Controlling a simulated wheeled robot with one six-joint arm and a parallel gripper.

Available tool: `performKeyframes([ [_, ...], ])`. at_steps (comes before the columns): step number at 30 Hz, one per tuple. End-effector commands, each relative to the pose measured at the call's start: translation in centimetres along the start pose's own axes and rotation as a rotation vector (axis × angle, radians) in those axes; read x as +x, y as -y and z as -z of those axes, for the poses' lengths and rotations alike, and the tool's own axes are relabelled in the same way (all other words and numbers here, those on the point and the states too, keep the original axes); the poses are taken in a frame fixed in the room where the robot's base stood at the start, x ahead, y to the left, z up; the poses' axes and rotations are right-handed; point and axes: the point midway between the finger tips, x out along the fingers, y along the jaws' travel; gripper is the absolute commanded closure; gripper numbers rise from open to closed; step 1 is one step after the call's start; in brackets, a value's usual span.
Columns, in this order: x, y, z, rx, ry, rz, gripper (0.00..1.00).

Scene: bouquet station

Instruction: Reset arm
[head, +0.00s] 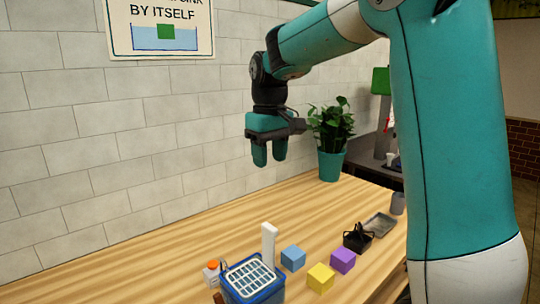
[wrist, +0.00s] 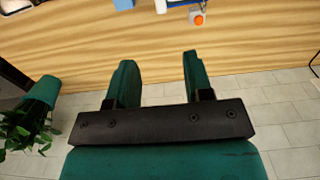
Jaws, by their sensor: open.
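My gripper (head: 269,152) hangs in the air above the wooden table (head: 170,262), in front of the tiled wall. Its two teal fingers point down. In the wrist view my gripper (wrist: 154,80) shows its fingers apart, with nothing between them but the wood behind. It touches nothing.
On the table stand a blue basket (head: 253,280), a blue cube (head: 293,257), a yellow cube (head: 320,277), a purple cube (head: 342,260), a black holder (head: 357,239) and a grey tray (head: 379,224). A potted plant (head: 331,128) stands behind. The table's left middle is clear.

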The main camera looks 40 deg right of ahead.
Motion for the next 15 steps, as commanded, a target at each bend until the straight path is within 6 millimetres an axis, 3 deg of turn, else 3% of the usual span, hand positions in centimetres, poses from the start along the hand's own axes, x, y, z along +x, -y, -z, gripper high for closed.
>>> performKeyframes([
  [11, 0.1, 0.3, -0.1, -0.007, -0.002, 0.001, 0.53],
  [14, 0.8, 2.6, -1.1, -0.061, -0.014, 0.013, 0.53],
  [15, 1.3, 4.3, -1.8, -0.1, -0.025, 0.024, 0.53],
])
